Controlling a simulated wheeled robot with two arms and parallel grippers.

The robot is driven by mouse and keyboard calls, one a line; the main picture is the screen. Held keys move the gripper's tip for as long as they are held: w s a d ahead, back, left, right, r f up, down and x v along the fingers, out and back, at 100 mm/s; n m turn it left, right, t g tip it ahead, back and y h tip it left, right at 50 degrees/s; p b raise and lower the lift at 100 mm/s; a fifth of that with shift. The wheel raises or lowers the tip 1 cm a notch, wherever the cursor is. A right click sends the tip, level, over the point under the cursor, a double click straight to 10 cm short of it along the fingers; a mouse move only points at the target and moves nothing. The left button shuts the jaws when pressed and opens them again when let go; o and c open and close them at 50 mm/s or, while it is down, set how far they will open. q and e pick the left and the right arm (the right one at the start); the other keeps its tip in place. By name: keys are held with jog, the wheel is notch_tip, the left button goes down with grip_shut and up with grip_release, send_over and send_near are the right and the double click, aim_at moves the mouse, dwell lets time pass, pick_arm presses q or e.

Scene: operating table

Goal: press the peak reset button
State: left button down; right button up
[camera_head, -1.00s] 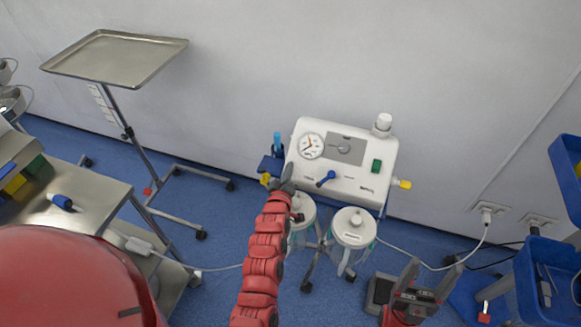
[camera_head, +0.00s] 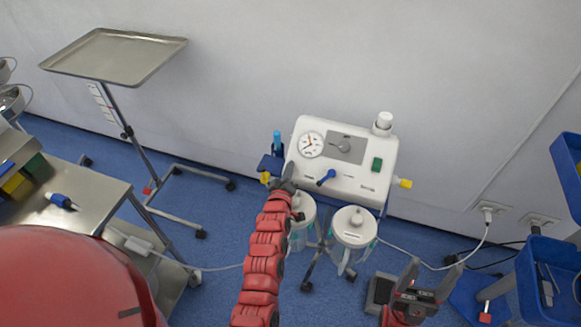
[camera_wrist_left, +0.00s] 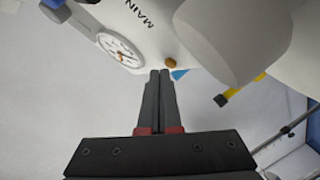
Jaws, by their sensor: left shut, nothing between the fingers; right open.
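The white suction unit (camera_head: 360,182) stands against the wall, with a round gauge (camera_head: 311,144), a blue lever (camera_head: 326,177) and a green switch (camera_head: 377,165) on its sloped front. In the left wrist view a small brown-orange button (camera_wrist_left: 171,63) shows on the white housing near the "MAIN" lettering; I cannot read a peak reset label. My left gripper (camera_head: 287,172) is shut and empty at the unit's lower left corner. Its fingertips (camera_wrist_left: 160,72) appear just below the button in the left wrist view; contact cannot be told. My right gripper (camera_head: 416,280) is open and empty, low on the right.
Two lidded jars, one on the left (camera_head: 302,212) and one on the right (camera_head: 354,228), hang below the unit. A tray stand (camera_head: 115,57) and a metal table (camera_head: 98,200) are at left. Blue bins (camera_head: 548,275) are at right. A cable (camera_head: 445,268) runs to a wall socket.

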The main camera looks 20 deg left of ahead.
pick_arm(q)
jog(key=shift+w+f+b, duration=0.25)
jog(key=shift+f+b, duration=0.05)
jog(key=shift+f, duration=0.05)
dwell(0.7)
jog(key=shift+r, duration=0.15)
dwell(0.3)
jog(key=shift+s+r+p, duration=0.3)
jog(key=shift+s+r, duration=0.15)
jog(key=shift+r, duration=0.1)
jog(key=shift+r, duration=0.1)
jog(key=s+r+p, duration=0.1)
jog(key=r, duration=0.1)
jog(key=s+r+p, duration=0.1)
jog(key=s+r, duration=0.1)
jog(key=shift+a, duration=0.1)
dwell(0.9)
